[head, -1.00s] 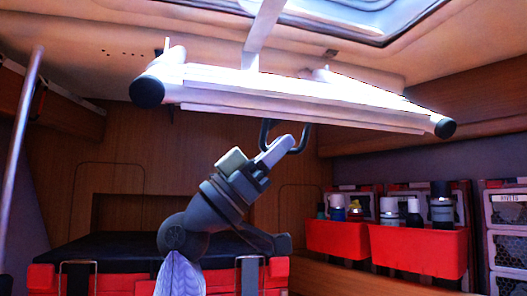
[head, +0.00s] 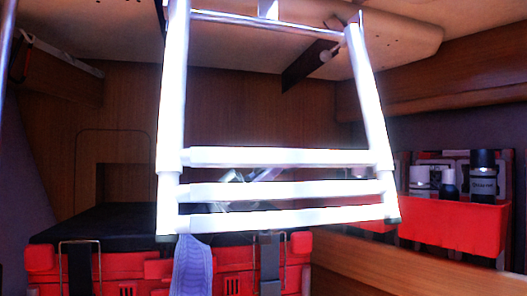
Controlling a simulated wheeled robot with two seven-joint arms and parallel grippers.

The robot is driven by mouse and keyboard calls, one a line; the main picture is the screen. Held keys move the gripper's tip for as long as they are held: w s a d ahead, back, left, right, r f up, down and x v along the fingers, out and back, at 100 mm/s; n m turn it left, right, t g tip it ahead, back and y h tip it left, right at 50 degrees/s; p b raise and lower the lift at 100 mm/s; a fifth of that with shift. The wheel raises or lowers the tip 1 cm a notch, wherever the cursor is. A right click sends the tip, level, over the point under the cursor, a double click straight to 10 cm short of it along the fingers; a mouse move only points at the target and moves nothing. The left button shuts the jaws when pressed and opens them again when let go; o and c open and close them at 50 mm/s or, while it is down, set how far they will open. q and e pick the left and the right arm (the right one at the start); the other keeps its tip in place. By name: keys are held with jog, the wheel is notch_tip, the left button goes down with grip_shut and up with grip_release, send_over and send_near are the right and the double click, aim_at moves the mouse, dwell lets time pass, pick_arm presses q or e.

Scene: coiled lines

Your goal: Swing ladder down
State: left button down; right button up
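The white ladder (head: 172,110) hangs down in front of me from the ceiling area, its two side rails and lower rungs facing me. Several flat rungs sit close together at its bottom end (head: 285,191). A thin bar joins the rails near the top. My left gripper (head: 262,174) is behind these rungs, mostly hidden, with grey pieces showing through the gaps. I cannot see whether its fingers are open or shut, or whether they touch the ladder. My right gripper is not in view.
Red cases with a black top (head: 110,222) stand low behind the ladder. At the right, a red bin (head: 470,224) holds bottles, including a dark one (head: 484,178), beside a wooden ledge (head: 400,262). A wooden beam (head: 460,78) runs along the upper right.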

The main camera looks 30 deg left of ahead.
pick_arm(q)
jog(key=shift+w+a+r+p, duration=0.1)
jog(key=shift+w+a+p, duration=0.2)
jog(key=shift+w+a, duration=0.6)
jog(key=shift+s+t, duration=0.1)
jog(key=shift+t, duration=0.2)
jog(key=c, duration=1.1)
grip_release()
jog(key=o, duration=0.4)
jog(key=shift+d, duration=0.3)
jog(key=shift+s+a, duration=0.1)
jog(key=shift+a, duration=0.05)
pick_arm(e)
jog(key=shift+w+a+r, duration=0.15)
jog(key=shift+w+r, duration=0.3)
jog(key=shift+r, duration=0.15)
